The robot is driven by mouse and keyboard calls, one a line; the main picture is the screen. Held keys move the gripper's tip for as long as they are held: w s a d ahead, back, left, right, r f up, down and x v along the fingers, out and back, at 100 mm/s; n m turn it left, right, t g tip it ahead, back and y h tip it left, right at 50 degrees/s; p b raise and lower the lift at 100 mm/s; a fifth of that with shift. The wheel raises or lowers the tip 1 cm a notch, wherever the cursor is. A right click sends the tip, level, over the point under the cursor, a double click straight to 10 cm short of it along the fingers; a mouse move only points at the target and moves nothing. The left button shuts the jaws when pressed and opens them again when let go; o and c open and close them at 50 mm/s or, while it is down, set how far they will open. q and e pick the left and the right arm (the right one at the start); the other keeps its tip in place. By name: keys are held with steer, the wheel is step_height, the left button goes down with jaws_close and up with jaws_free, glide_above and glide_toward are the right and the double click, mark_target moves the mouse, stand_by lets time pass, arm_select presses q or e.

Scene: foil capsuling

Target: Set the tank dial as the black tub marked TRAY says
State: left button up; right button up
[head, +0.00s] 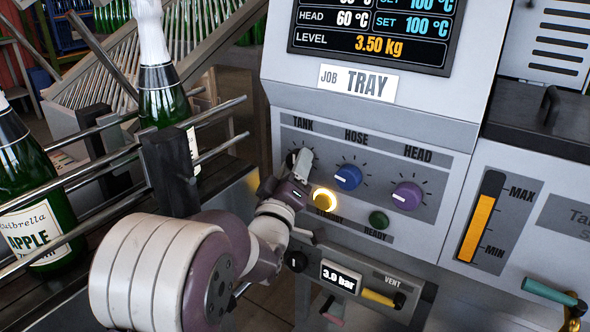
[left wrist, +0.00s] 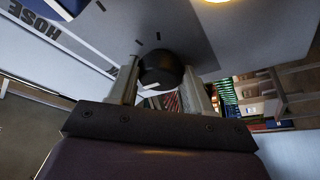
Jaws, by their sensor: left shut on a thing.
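The tank dial (left wrist: 160,70) is a black round knob with a white mark, seen in the left wrist view between my fingers. My left gripper (left wrist: 162,88) is shut on it. In the head view my left gripper (head: 301,168) reaches the panel under the word TANK and hides most of the dial, so its setting there cannot be read. A white plate (head: 358,82) above the dials reads JOB TRAY. I cannot make out a black tub marked TRAY. My right gripper is not in view.
The blue hose dial (head: 348,177) and purple head dial (head: 407,196) sit right of the tank dial. A yellow lamp (head: 325,200) glows; the green READY lamp (head: 379,220) looks dark. The screen (head: 375,35) shows level 3.50 kg. Green bottles (head: 160,95) stand among rails at left.

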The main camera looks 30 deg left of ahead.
arm_select(q)
steer(key=o, duration=1)
steer(key=shift+o, duration=0.2)
steer(key=p+v, duration=0.3)
steer(key=v, duration=0.9)
steer(key=shift+s, duration=0.35)
